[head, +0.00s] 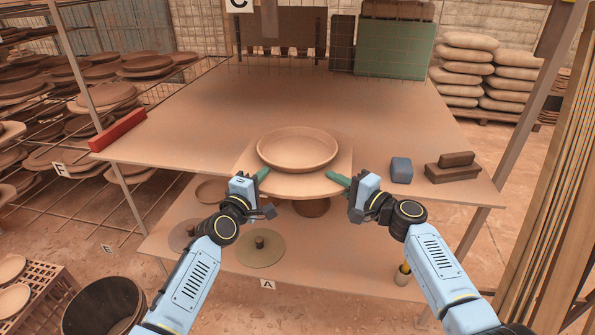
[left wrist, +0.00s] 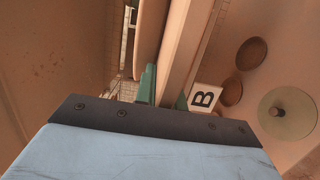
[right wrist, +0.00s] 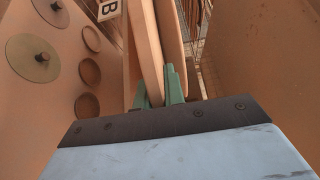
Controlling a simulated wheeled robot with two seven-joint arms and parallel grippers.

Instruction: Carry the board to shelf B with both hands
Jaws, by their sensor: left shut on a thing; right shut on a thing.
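The pale board (head: 295,189) is level at the front edge of the middle shelf (head: 220,120), its far part over the shelf. I cannot tell whether it touches. A round clay dish (head: 297,150) sits upright on it. My left gripper (head: 262,174) is shut on the board's left side, and my right gripper (head: 337,178) is shut on its right side. Green fingers show at the board edge in the left wrist view (left wrist: 148,85) and right wrist view (right wrist: 174,85). The label B shows in the left wrist view (left wrist: 203,97) and right wrist view (right wrist: 109,9); it is hidden in the head view.
A blue block (head: 401,170) and dark bricks (head: 452,168) lie right of the board. A red bar (head: 118,130) lies at the shelf's left edge. Behind the board the shelf is clear up to a green panel (head: 394,48). Lower shelf A holds a disc (head: 261,251).

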